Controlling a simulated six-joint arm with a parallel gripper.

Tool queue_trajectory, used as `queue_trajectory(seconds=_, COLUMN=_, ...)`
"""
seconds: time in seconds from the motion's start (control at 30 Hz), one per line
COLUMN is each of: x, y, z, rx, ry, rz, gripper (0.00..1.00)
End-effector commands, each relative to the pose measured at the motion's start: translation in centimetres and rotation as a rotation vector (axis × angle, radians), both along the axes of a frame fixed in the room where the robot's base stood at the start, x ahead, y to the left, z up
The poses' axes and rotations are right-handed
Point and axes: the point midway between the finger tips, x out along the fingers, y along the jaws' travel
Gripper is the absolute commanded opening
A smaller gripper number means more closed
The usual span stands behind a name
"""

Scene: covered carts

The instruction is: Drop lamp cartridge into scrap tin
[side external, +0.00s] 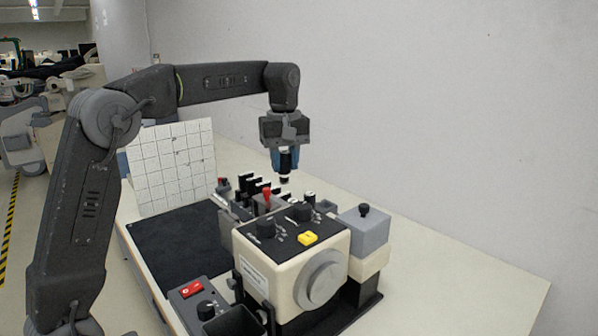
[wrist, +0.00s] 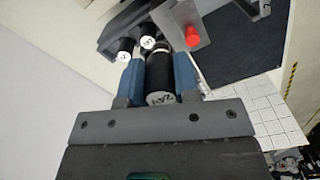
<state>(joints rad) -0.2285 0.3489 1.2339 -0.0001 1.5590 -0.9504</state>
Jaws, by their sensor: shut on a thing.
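My gripper (side external: 286,160) hangs above the rack behind the cream machine. In the wrist view its two blue fingers (wrist: 160,82) are shut on the lamp cartridge (wrist: 159,72), a black cylinder with a white lettered end. The cartridge (side external: 285,167) points down in the side view, clear of the things below. A dark open-topped box (side external: 233,322) stands at the front, beside the red-switch box; it may be the scrap tin, but I cannot tell for sure. Its inside is mostly hidden.
The cream machine (side external: 262,272) has black knobs, a yellow button (side external: 307,239) and a round front disc. A rack with several black cylinders (wrist: 148,41) and a red knob (wrist: 193,37) lie below my gripper. A dark mat (side external: 178,250) and white tiled board (side external: 170,165) are left.

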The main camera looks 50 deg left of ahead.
Motion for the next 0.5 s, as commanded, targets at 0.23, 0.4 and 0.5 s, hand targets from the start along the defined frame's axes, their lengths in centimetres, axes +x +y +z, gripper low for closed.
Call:
queue_trajectory(seconds=0.23, x=-0.24, y=0.47, z=0.34, rx=0.000, ry=-0.001, rz=-0.001, gripper=0.06)
queue_trajectory(seconds=0.4, x=-0.23, y=0.45, z=0.33, rx=0.000, ry=-0.001, rz=-0.001, gripper=0.06)
queue_trajectory(seconds=0.5, x=-0.21, y=0.44, z=0.54, rx=0.001, ry=-0.001, rz=-0.001, gripper=0.06)
